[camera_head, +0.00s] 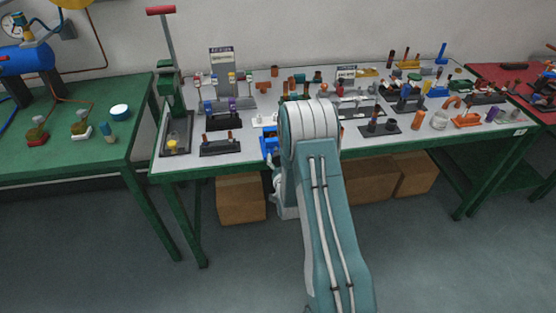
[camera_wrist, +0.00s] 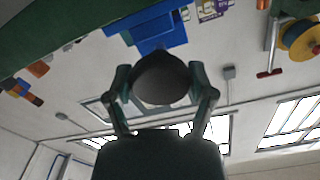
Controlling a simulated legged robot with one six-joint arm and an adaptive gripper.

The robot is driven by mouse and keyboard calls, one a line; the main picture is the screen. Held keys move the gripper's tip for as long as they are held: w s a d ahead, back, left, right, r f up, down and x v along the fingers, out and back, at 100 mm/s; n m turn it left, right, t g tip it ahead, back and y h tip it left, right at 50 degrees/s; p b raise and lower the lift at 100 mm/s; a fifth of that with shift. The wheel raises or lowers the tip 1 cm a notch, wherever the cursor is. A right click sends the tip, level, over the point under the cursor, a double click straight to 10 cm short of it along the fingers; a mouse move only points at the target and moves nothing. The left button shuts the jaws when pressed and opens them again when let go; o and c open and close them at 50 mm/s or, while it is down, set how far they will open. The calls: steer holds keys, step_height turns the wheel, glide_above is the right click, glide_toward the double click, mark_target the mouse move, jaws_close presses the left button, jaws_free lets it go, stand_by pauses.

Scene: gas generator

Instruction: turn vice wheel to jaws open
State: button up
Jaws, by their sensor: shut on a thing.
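The blue vice (camera_head: 268,143) is at the front edge of the white-topped bench, left of my arm and partly hidden by it. In the wrist view the vice's blue body (camera_wrist: 155,32) is at the top centre, with its dark rounded wheel (camera_wrist: 161,80) in front of it. My gripper (camera_wrist: 160,78) has one finger on each side of the wheel and is shut on it. The vice jaws cannot be made out. In the head view my arm hides the wheel and most of my gripper.
The white-topped bench (camera_head: 195,163) carries many small tools and fittings on stands. A green press (camera_head: 172,95) with a tall lever stands left of the vice. Cardboard boxes (camera_head: 241,199) sit under the bench. A green table (camera_head: 75,160) is at the left; the front floor is clear.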

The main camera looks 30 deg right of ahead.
steer(key=n, duration=0.5)
steer(key=shift+w+r, duration=0.1)
steer(key=n, duration=0.4)
steer(key=shift+n, duration=0.3)
steer(key=n, duration=0.4)
steer(key=shift+n, duration=0.3)
steer(key=n, duration=0.4)
steer(key=shift+n, duration=0.3)
steer(key=n, duration=0.9)
steer(key=shift+f, duration=0.2)
steer(key=n, duration=0.4)
steer(key=shift+f+n, duration=0.1)
steer(key=shift+n, duration=0.2)
steer(key=n, duration=0.4)
steer(key=shift+n, duration=0.4)
